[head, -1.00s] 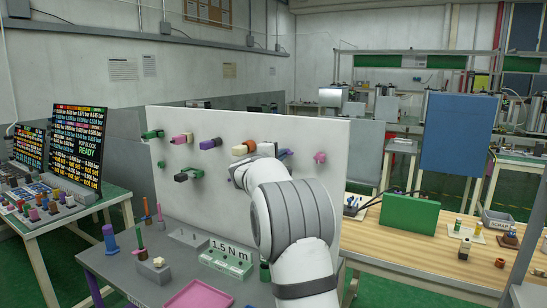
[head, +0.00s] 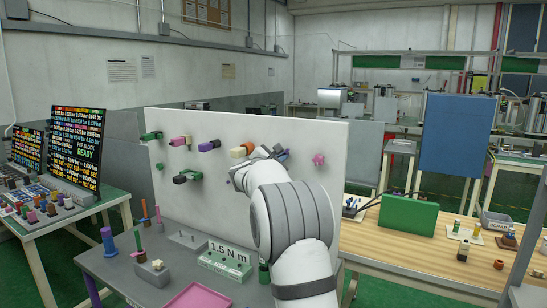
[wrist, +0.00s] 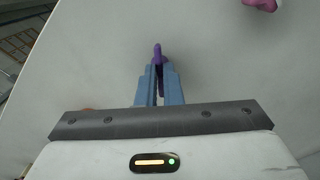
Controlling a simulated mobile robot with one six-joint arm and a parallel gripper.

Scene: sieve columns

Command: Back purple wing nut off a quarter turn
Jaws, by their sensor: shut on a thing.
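The purple wing nut (wrist: 158,52) is at the pale upright panel, seen in the wrist view between my gripper's blue fingertips. One purple wing sticks out beyond the tips, and a darker purple part shows between the fingers. My gripper (wrist: 158,68) is shut on it. In the head view my gripper (head: 281,154) is at the panel's right half, partly behind my white arm. The wing nut is too hidden there to make out, and its exact turn angle cannot be told.
A pink knob (head: 319,159) sits on the panel (head: 315,135) just right of my gripper. Cream (head: 238,153), purple-and-black (head: 209,145), pink (head: 181,141) and green (head: 188,176) fittings stick out to the left. A grey bench with pegs and a pink tray (head: 200,297) lies below.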

